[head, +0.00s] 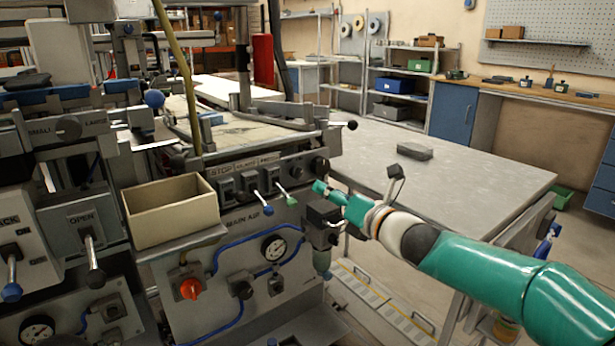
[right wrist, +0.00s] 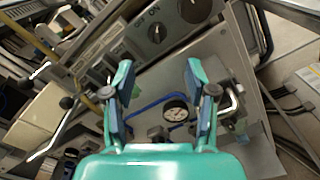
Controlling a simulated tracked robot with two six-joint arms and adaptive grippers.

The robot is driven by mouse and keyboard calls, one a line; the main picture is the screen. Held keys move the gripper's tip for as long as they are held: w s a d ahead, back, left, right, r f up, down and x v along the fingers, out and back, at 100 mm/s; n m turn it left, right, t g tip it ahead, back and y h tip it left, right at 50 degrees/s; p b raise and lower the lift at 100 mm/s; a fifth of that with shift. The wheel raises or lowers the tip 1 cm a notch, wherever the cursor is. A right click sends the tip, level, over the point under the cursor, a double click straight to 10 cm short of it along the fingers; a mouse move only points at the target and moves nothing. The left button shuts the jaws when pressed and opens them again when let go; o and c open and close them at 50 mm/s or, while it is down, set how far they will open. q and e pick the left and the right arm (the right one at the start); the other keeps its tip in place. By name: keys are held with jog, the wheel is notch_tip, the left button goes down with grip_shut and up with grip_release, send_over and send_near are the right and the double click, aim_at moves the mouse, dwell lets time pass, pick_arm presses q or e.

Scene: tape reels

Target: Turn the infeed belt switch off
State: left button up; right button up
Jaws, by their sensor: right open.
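The grey machine's control panel (head: 260,182) holds rotary knobs, square switches and two levers with blue and green tips. I cannot read which control is labelled for the infeed belt. A dark rotary knob (right wrist: 157,33) with "ON" beside it shows in the right wrist view. My right gripper (head: 323,190) is just right of the panel, below its right-hand knobs. In the right wrist view the gripper (right wrist: 159,72) has its fingers wide apart, with nothing between them, and the knob lies beyond the fingertips. My left gripper is not in view.
A beige open box (head: 172,220) stands on a ledge left of the panel. A pressure gauge (head: 273,247), a red knob (head: 190,289) and blue hoses are below. A grey table (head: 465,175) with a dark block (head: 414,151) stands right.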

aim_at(300, 175)
jog(key=p+x, duration=0.2)
jog(key=x, duration=0.7)
jog(key=shift+a+r+p, duration=0.1)
jog(key=shift+p, duration=0.3)
jog(key=shift+w+a, duration=0.35)
jog(key=shift+w, duration=0.1)
